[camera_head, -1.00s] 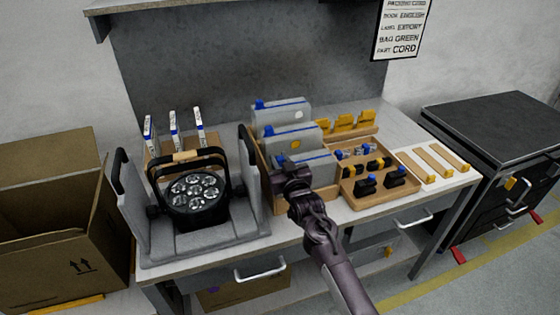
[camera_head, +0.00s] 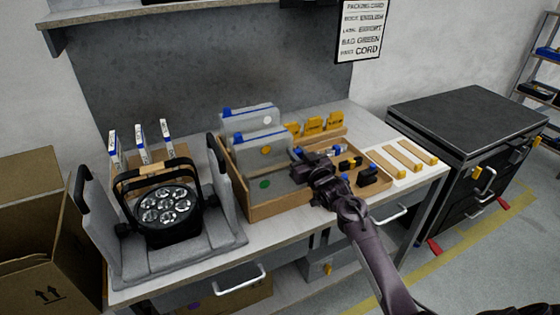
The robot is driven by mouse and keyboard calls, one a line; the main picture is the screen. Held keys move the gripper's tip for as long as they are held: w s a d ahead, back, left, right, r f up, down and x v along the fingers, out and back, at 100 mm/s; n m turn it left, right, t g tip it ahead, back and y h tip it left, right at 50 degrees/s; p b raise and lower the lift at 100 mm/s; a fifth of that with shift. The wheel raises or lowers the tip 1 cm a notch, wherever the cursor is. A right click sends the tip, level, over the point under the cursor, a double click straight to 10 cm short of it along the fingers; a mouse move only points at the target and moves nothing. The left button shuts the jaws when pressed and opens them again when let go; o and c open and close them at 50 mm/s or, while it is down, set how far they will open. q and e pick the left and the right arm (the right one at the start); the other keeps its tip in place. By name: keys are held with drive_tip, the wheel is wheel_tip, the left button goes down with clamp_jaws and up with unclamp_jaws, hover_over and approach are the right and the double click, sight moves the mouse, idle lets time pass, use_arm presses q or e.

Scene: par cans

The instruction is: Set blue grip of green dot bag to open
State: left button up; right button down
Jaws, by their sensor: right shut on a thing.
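The green dot bag (camera_head: 277,184) is the front one of three grey bags standing in a wooden box. Its green dot (camera_head: 264,184) shows on the front face. My right gripper (camera_head: 302,165) is at the right end of this bag's top and is shut on its blue grip, of which only a small blue bit (camera_head: 298,150) shows. Most of the grip is hidden by the jaws. No blue strip shows along the bag's top left of the gripper. My left gripper is not in view.
Behind stand a bag with an orange dot (camera_head: 262,147) and one with a white dot (camera_head: 250,118), both with blue top strips. A tray (camera_head: 384,183) with black and blue parts lies right of my gripper. A black par can (camera_head: 170,210) stands left in a grey cradle.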

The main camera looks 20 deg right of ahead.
drive_tip(key=shift+d+f, duration=0.1)
drive_tip(key=shift+d, duration=0.05)
drive_tip(key=c, duration=1.2)
unclamp_jaws()
drive_tip(key=shift+c, duration=0.2)
drive_tip(key=shift+s, duration=0.1)
drive_tip(key=s+b, duration=0.1)
drive_tip(key=s, duration=0.6)
drive_tip(key=shift+s+d, duration=0.15)
drive_tip(key=shift+s, duration=0.15)
